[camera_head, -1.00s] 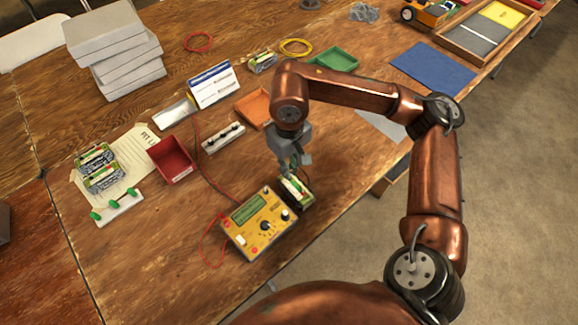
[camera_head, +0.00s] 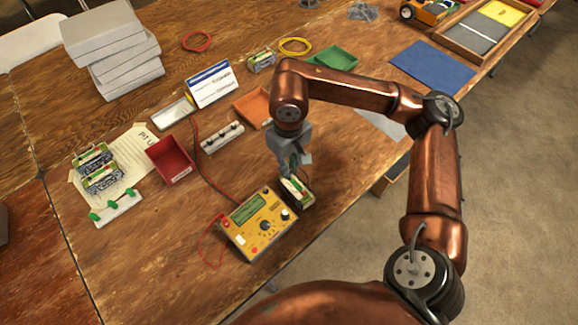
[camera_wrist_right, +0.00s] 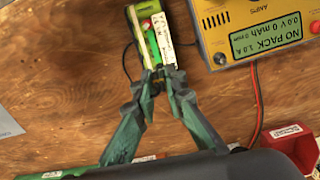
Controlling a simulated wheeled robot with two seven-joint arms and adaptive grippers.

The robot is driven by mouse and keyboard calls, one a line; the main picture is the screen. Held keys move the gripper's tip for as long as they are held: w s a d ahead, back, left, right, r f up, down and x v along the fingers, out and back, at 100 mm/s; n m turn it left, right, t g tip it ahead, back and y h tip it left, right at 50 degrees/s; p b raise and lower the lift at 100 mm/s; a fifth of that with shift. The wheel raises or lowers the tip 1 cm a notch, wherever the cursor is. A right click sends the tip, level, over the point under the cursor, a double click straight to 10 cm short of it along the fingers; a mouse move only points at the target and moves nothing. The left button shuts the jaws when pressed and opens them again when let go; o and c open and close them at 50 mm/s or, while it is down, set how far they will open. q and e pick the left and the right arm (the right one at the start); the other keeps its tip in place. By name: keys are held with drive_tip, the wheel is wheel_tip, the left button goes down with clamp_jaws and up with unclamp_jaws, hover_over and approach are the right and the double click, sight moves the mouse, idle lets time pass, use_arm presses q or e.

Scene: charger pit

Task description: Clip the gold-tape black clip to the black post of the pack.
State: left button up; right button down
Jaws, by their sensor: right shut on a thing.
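The pack (camera_head: 299,190), green and white with a dark case, lies beside the yellow charger at the table's front edge. In the right wrist view the pack (camera_wrist_right: 153,32) stands just beyond my fingertips, with a black wire looping along its left side. My left gripper is out of view.
The yellow charger (camera_head: 256,223) stands left of the pack; its screen reads "NO PACK" in the wrist view. A red tray (camera_head: 168,160), a clip rail (camera_head: 222,137) and an orange tray (camera_head: 252,107) lie farther back. Two more packs (camera_head: 98,167) sit at left.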

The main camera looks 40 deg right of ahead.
drive_tip(key=c, duration=1.9)
unclamp_jaws()
drive_tip(key=shift+o, duration=1.1)
use_arm(q)
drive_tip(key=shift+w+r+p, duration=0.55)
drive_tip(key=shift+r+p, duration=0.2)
drive_tip(key=shift+p, duration=0.1)
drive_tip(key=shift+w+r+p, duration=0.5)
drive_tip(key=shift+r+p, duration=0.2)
drive_tip(key=shift+p, duration=0.1)
use_arm(e)
drive_tip(key=shift+r, duration=3.75)
